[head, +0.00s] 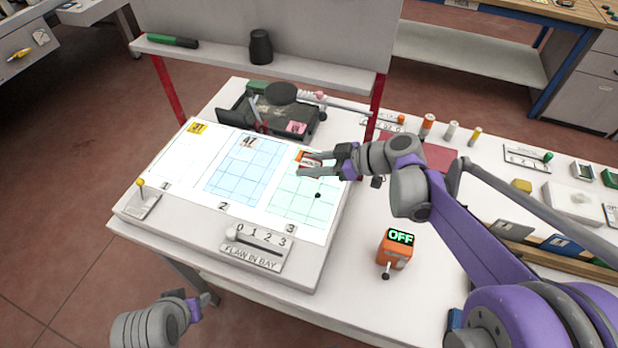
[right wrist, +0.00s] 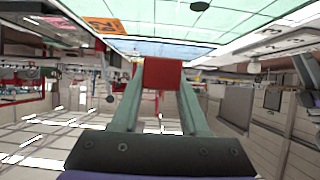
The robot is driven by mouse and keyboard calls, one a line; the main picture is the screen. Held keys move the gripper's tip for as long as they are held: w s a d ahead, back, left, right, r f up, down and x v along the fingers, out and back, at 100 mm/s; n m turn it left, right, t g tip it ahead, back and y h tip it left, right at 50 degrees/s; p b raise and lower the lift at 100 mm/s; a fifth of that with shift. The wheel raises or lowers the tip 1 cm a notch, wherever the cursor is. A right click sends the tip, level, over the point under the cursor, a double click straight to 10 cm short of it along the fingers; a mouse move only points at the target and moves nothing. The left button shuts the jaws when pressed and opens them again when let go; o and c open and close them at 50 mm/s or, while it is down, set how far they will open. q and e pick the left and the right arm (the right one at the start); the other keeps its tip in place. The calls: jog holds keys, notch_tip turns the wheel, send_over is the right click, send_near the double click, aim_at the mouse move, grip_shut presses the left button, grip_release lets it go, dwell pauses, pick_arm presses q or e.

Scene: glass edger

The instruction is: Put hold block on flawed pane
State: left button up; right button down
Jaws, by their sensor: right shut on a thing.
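My right gripper (head: 306,163) is shut on the red hold block (right wrist: 162,73), which shows between its fingers in the right wrist view. It is over the far part of the pale green pane (head: 290,207) in bay 3. I cannot tell whether the block touches the pane. This pane has a dark round spot (head: 318,195), also visible in the right wrist view (right wrist: 199,6), and an orange label (right wrist: 103,25). A blue-gridded pane (head: 236,172) lies in bay 2. My left gripper (head: 208,299) is low at the table's front edge; its jaw state is unclear.
A flaw-in-bay slider (head: 254,247) and an orange box reading OFF (head: 394,249) stand near the front. A dark tray (head: 262,118) is behind the panes, below a raised shelf (head: 270,60) on red posts. Several small cylinders (head: 428,126) stand at the back right.

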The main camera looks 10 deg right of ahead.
aim_at(310, 184)
jog(key=shift+f, duration=2.3)
jog(key=shift+b, duration=0.3)
jog(key=shift+f, duration=0.2)
jog(key=shift+c, duration=2.1)
grip_release()
jog(key=shift+r, duration=0.1)
jog(key=shift+r, duration=0.25)
jog(key=v, duration=1.2)
jog(key=shift+a+f, duration=0.1)
jog(key=shift+f, duration=0.05)
